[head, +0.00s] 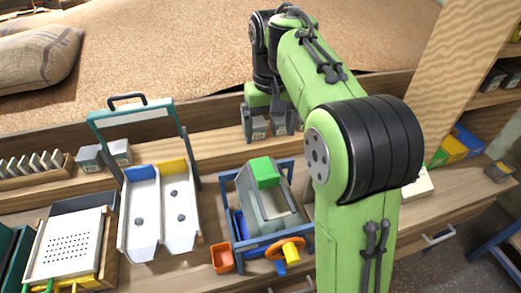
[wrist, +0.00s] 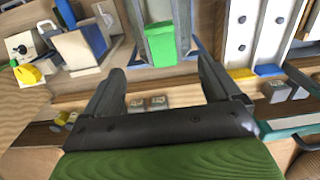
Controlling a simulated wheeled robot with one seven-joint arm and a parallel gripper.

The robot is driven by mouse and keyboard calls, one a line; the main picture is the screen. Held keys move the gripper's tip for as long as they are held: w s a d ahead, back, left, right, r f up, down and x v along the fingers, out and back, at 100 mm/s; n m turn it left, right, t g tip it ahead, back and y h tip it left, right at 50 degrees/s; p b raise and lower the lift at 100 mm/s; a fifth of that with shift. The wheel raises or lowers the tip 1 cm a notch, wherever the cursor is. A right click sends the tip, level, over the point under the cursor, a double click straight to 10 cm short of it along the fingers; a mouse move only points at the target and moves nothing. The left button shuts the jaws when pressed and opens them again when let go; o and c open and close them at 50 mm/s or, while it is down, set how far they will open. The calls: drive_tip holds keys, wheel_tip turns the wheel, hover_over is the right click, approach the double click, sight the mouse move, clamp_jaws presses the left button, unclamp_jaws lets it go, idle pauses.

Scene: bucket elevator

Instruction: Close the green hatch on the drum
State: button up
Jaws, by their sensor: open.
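The green hatch (head: 265,172) is at the back upper end of the grey drum (head: 270,207), which sits in a blue frame (head: 243,247) on the bench. The green hatch also shows in the wrist view (wrist: 160,46), straight beyond my fingertips. How far it stands open I cannot tell. My gripper (head: 270,128) points down behind the drum, near the back ledge, apart from the hatch. In the wrist view my gripper (wrist: 160,68) has its two fingers wide apart with nothing between them.
An orange crank with a yellow handle (head: 291,252) is at the drum's front right. A small orange bin (head: 222,257) stands left of it. A white two-channel chute (head: 157,215) stands further left. Small metal boxes (wrist: 148,104) sit on the ledge near my fingers. Grain (head: 190,60) fills the back.

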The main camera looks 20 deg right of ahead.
sight(269, 177)
drive_tip(key=f+b, duration=0.1)
drive_tip(key=f, duration=0.4)
drive_tip(key=f+b, duration=0.1)
drive_tip(key=f, duration=0.4)
drive_tip(key=f+b, duration=0.2)
drive_tip(key=f, duration=0.3)
drive_tip(key=shift+s+f, duration=0.25)
drive_tip(key=shift+s, duration=0.15)
